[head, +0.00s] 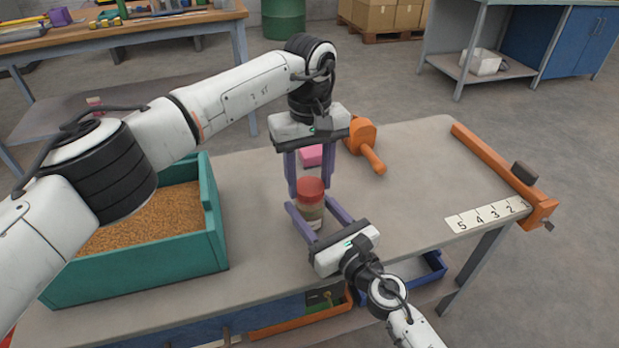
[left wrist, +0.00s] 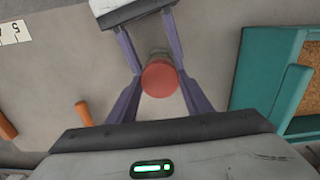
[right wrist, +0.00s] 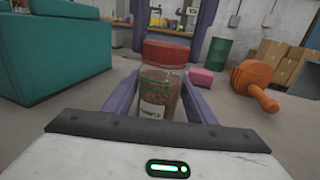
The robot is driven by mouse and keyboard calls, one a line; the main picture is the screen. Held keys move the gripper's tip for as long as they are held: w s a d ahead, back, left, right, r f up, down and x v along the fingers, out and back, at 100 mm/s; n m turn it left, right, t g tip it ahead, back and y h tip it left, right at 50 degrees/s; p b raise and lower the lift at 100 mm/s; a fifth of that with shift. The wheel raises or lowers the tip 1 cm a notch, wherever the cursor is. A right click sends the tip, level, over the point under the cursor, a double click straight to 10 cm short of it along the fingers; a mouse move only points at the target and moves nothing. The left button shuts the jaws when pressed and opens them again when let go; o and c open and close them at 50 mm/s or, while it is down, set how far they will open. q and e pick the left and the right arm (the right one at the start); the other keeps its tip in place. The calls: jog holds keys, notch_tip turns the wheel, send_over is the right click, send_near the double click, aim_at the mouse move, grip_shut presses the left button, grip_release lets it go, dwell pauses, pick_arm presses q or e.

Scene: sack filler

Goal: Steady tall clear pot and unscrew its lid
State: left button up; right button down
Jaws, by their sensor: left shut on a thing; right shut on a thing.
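The tall clear pot (head: 311,214) stands upright on the table (head: 420,165), with brownish contents and a white label that show in the right wrist view (right wrist: 158,108). Its red lid (head: 310,187) sits on top and also shows from above in the left wrist view (left wrist: 159,79). My left gripper (head: 308,192) points straight down from above and is shut on the lid. My right gripper (head: 316,208) comes in low from the front and is shut on the pot's body, below the lid. The lid's thread is hidden.
A teal bin (head: 216,225) of grain stands left of the pot. A pink block (head: 311,155) and an orange mallet-like tool (head: 363,140) lie behind it. An orange bar (head: 495,160) and a numbered strip (head: 484,217) are at the right edge. The table's right-hand middle is clear.

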pick_arm(q)
jog(key=n, duration=1.2)
jog(key=shift+r+n, duration=0.1)
jog(key=shift+n, duration=0.2)
jog(key=n, duration=2.1)
jog(key=shift+n, duration=0.3)
jog(key=n, duration=0.8)
